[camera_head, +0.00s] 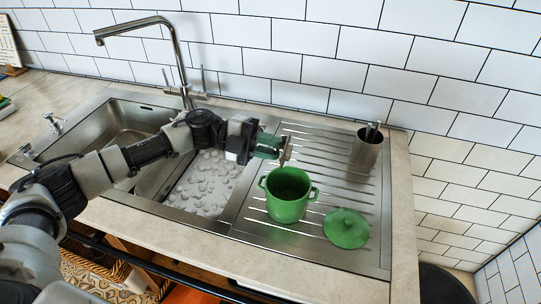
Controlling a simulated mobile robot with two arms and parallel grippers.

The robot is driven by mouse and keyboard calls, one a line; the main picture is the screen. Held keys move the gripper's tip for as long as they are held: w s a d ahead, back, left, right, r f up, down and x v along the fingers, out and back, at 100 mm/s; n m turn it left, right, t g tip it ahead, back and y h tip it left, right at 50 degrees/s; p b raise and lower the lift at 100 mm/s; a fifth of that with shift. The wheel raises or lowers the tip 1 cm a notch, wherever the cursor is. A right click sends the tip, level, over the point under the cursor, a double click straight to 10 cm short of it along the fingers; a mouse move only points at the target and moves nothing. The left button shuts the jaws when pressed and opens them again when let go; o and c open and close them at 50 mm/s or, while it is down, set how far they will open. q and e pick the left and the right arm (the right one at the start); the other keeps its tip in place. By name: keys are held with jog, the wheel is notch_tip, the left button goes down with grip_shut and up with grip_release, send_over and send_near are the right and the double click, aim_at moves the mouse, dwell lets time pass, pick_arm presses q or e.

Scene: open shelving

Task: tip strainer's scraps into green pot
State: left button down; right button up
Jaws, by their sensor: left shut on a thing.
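The green pot (289,208) stands open and upright on the ribbed metal drainboard, with a handle on each side. Its round green lid (346,229) lies on the drainboard to its right. My left gripper (284,150) reaches in from the left and is just above the pot's far rim in the picture. It is shut on a small, thin thing seen nearly edge-on, which I take to be the strainer (287,153). Scraps in it cannot be made out, and the pot's inside is dark green. My right gripper is not in view.
A steel sink (113,124) with a tall faucet (176,50) is at the left. The smaller basin beside it holds pale, rounded lumps (207,180). A dark cylindrical container (367,150) stands at the drainboard's back right. A tiled wall (300,45) closes the back.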

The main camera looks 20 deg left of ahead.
pick_arm(q)
jog(key=shift+d+f+h+b, duration=0.1)
jog(key=shift+f+h+b, duration=0.45)
jog(key=shift+h+b, duration=1.25)
jog(key=shift+f+h+b, duration=0.5)
jog(key=shift+h+b, duration=0.3)
jog(key=shift+b, duration=1.85)
